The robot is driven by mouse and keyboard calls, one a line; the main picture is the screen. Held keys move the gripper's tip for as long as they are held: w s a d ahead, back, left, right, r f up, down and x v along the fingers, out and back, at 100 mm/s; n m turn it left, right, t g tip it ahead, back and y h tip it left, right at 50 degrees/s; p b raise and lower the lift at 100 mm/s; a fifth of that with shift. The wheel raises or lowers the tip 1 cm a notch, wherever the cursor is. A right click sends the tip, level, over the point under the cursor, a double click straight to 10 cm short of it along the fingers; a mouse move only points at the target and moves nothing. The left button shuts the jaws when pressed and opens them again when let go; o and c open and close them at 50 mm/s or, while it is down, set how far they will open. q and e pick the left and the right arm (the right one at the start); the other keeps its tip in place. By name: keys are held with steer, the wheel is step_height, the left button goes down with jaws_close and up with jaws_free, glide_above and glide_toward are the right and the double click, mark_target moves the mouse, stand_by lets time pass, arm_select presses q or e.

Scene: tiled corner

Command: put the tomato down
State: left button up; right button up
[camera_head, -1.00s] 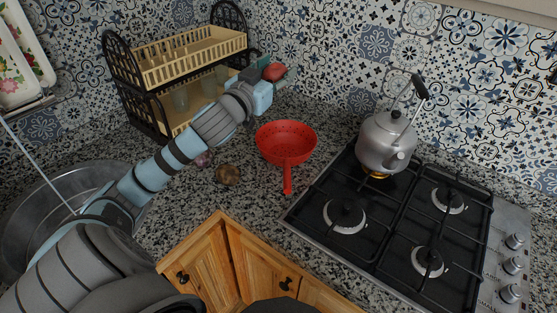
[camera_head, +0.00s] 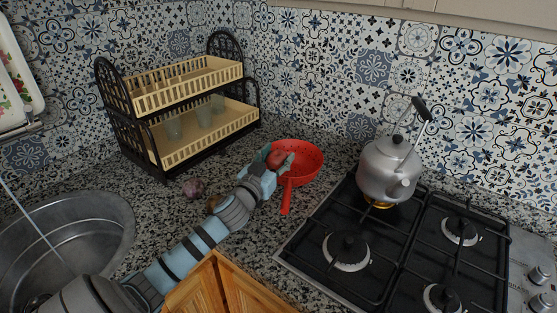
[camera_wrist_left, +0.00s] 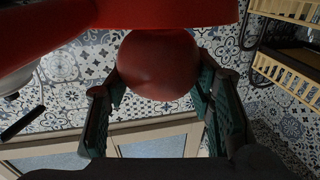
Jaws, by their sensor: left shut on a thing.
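The tomato (camera_head: 275,158) is red and round, held between the fingers of my left gripper (camera_head: 277,161). It also shows large in the left wrist view (camera_wrist_left: 158,66), with a dark green finger on each side. The red colander (camera_head: 308,163) stands on the counter, its handle pointing to the front. The tomato and fingertips overlap the colander's left part in the head view. In the wrist view the colander's red wall (camera_wrist_left: 165,12) is close to the tomato; I cannot tell if they touch. My right gripper is not in view.
The stove (camera_head: 334,280) with a kettle (camera_head: 388,168) is on the right. A two-tier dish rack (camera_head: 150,105) with glasses stands at the back left. The sink (camera_head: 100,215) is at the left.

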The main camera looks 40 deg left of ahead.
mark_target(283, 157)
arm_select(q)
steer(key=shift+s+r, duration=0.1)
steer(key=shift+r, duration=0.1)
steer(key=o, duration=0.9)
steer(key=shift+w+f, duration=0.35)
steer(key=shift+w, duration=0.15)
steer(key=o, duration=0.4)
steer(key=shift+w+f, duration=0.4)
steer(key=shift+w, duration=0.25)
steer(key=shift+w+f, duration=0.35)
steer(key=shift+w, duration=0.25)
steer(key=shift+o, duration=0.2)
steer(key=shift+s+a+r, duration=0.1)
steer(key=shift+s+r, duration=0.05)
steer(key=shift+s, duration=0.1)
steer(key=shift+s+r, duration=0.2)
steer(key=shift+s, duration=0.1)
steer(key=shift+v, duration=0.85)
steer(key=v, duration=1)
steer(key=shift+r+b, duration=0.25)
steer(key=shift+b, duration=0.1)
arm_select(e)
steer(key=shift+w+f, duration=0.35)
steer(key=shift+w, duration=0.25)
